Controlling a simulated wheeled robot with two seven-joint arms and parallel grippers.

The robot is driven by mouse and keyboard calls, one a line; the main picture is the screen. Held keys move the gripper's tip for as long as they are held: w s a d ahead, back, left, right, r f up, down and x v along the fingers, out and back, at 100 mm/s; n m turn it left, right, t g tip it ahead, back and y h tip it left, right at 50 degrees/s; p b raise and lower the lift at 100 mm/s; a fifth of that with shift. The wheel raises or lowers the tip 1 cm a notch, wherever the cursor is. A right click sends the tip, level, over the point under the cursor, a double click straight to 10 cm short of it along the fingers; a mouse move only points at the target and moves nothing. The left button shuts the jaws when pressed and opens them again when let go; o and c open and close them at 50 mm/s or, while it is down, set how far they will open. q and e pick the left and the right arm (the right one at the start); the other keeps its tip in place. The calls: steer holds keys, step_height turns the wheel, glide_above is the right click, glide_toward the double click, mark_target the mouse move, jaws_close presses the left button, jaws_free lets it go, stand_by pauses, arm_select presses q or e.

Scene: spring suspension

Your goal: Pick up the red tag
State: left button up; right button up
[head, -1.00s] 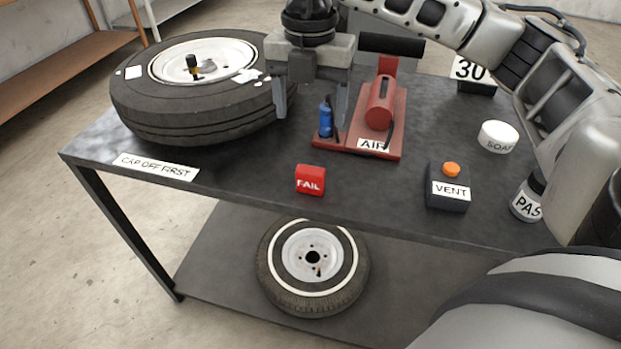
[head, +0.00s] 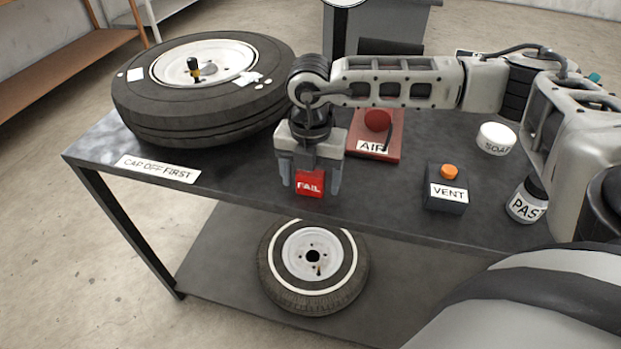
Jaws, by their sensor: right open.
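The red tag (head: 309,184), a small red block marked FAIL, stands near the front edge of the dark table. My right gripper (head: 311,187) is over it, pointing down, with its fingers apart on either side of the tag. My left gripper is not in view.
A large tire (head: 200,118) lies at the table's left, behind a CAP OFF FIRST label (head: 158,169). The red AIR pump (head: 372,148) stands behind my arm. A VENT box (head: 446,194), SOAP tub (head: 496,138) and PAS jar (head: 526,200) are right. Another tire (head: 312,268) lies on the lower shelf.

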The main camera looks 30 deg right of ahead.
steer(key=c, duration=1)
steer(key=shift+c, duration=0.2)
steer(key=shift+r, duration=0.1)
